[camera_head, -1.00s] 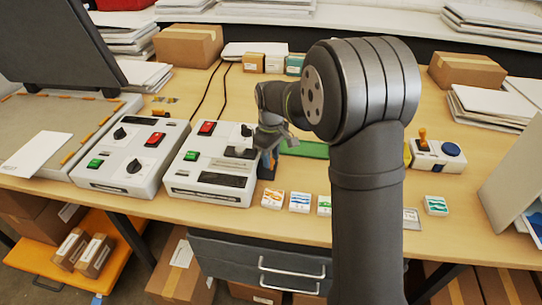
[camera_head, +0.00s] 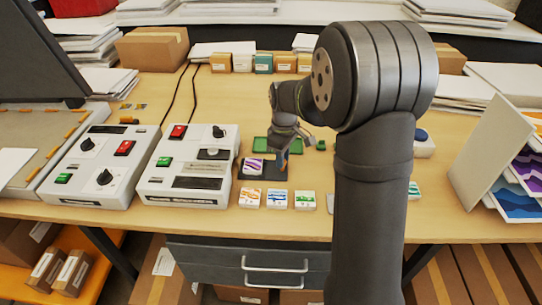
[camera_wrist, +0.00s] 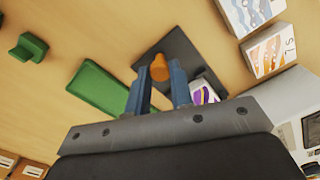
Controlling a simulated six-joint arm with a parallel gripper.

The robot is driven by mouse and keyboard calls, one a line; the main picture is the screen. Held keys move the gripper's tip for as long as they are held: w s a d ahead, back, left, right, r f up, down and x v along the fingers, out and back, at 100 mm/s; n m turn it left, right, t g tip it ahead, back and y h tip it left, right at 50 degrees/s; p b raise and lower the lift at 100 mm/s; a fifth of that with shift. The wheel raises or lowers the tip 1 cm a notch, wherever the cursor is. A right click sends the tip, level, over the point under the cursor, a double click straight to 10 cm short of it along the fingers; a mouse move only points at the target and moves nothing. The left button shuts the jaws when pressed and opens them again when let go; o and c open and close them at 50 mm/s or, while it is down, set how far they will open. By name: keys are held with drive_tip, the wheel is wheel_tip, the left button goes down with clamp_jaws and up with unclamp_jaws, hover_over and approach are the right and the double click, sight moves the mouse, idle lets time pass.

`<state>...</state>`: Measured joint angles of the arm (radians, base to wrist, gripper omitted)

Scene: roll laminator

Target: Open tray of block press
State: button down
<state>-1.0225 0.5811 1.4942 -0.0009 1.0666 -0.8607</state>
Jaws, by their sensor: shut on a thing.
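My gripper (camera_head: 283,160) points down over a dark flat plate (camera_head: 247,175), at the right of the white control machines. In the wrist view its two blue fingers (camera_wrist: 159,88) are shut on an orange knob (camera_wrist: 158,67) at the dark plate. A small white block with a purple print (camera_head: 252,166) sits on the plate's left part; in the wrist view it is partly hidden behind the gripper. A green flat piece (camera_head: 261,144) lies just behind the plate. I cannot tell which part is the block press's tray.
White control machines (camera_head: 188,166) stand at the left. Several printed blocks (camera_head: 277,199) line up in front of the dark plate. A small green piece (camera_wrist: 28,47) lies apart. Small boxes (camera_head: 264,63) stand at the back. A leaning white board (camera_head: 497,150) is at the right.

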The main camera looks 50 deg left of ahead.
drive_tip(key=c, duration=1.3)
unclamp_jaws()
drive_tip(key=shift+o, duration=0.2)
drive_tip(key=shift+r, duration=0.1)
wheel_tip(320, 180, up, 17)
drive_tip(key=shift+r, duration=0.15)
wheel_tip(320, 180, down, 18)
drive_tip(key=shift+r, duration=0.25)
drive_tip(key=shift+s+a, duration=0.1)
drive_tip(key=shift+a, duration=0.1)
